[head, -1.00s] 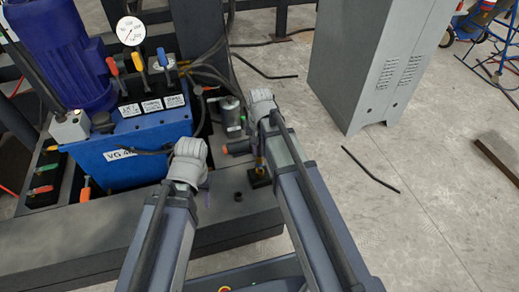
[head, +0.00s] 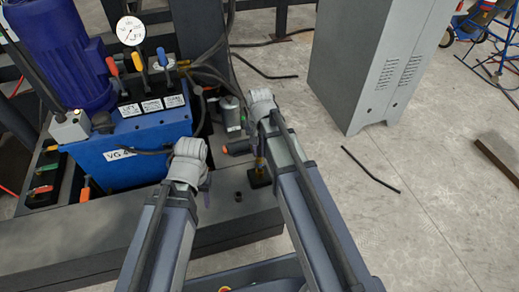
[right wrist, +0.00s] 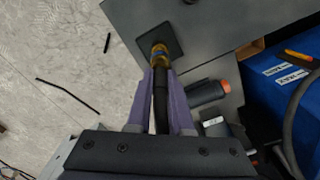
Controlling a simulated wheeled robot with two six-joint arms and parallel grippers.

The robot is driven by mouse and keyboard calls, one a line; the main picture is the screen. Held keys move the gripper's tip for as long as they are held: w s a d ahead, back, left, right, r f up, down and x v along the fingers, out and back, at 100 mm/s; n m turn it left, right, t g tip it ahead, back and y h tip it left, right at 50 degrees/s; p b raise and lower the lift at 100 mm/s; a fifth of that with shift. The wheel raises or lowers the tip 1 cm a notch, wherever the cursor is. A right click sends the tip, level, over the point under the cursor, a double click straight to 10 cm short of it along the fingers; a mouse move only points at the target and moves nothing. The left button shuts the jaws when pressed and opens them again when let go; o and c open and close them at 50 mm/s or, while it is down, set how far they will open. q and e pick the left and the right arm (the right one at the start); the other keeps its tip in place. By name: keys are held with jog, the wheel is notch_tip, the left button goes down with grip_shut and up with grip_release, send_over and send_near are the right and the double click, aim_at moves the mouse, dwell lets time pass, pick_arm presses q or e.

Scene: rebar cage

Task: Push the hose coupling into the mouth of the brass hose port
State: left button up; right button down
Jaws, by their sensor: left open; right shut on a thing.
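The brass hose port (right wrist: 159,50) stands on a square black plate (right wrist: 172,36) at the top of the right wrist view. In the head view the brass (head: 259,163) shows beside my right forearm. My right gripper (right wrist: 162,78) is shut on the dark hose coupling (right wrist: 160,95), which lies between its purple fingers and lines up with the port. The coupling's front end meets the brass; how deep it sits, I cannot tell. In the head view my right arm hides most of the right gripper. My left gripper (head: 206,187) is open, partly hidden by its wrist, left of the port.
A blue hydraulic unit (head: 125,160) with levers and a gauge stands at the left. A grey cylinder (head: 231,115) and an orange-tipped fitting (right wrist: 207,91) are close to the port. A grey cabinet (head: 365,65) stands at the back right. The floor to the right is mostly clear.

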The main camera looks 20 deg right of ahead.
aim_at(259, 156)
jog(key=shift+f+b, duration=1.85)
jog(key=shift+f, duration=0.05)
jog(key=c, duration=0.7)
grip_release()
jog(key=shift+c, duration=0.2)
jog(key=shift+r, duration=0.15)
notch_tip(259, 156, up, 8)
jog(key=p, duration=0.8)
jog(key=shift+f, duration=0.2)
